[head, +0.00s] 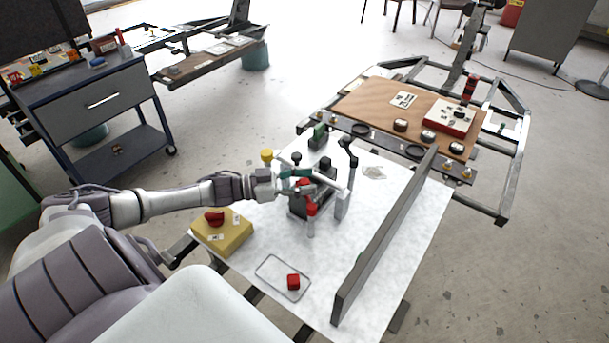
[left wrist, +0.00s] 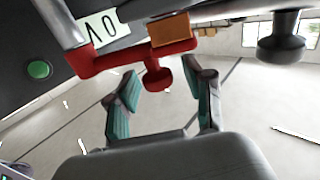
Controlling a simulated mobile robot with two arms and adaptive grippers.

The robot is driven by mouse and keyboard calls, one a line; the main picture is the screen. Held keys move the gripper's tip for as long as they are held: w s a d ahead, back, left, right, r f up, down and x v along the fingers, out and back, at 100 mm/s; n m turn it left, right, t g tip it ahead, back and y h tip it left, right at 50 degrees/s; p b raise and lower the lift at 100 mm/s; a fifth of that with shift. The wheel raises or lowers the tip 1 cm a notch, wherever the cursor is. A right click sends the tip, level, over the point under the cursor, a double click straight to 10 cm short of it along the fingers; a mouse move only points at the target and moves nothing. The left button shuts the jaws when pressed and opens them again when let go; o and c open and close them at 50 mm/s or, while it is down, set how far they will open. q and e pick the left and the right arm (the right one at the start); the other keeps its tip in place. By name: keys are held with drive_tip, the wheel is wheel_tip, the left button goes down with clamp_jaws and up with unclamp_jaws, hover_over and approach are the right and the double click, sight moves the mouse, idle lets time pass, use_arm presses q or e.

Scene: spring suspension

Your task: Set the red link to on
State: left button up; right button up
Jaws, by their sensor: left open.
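The red link (left wrist: 125,58) shows in the left wrist view as a red bar under a dark housing, with an orange-brown block on it and a rounded red knob (left wrist: 158,76) hanging from it. A white label (left wrist: 101,33) with black letters, partly hidden, lies beside it. My left gripper (left wrist: 168,88) is open, its two teal-padded fingers either side of and just short of the knob, with a visible gap. In the head view my left gripper (head: 292,173) is at the dark mechanism (head: 318,190) on the white table. My right gripper is not in view.
A yellow box with a red button (head: 214,218) stands at the table's left. A long grey bar (head: 385,235) stands along the right. A green button (left wrist: 39,69) shows in the left wrist view.

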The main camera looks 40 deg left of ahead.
use_arm(q)
drive_tip(key=shift+s+a+f, duration=0.1)
drive_tip(key=shift+s+a, duration=0.1)
drive_tip(key=shift+s, duration=0.05)
drive_tip(key=v, duration=1.1)
drive_tip(key=shift+a, duration=0.2)
drive_tip(key=shift+s, duration=0.1)
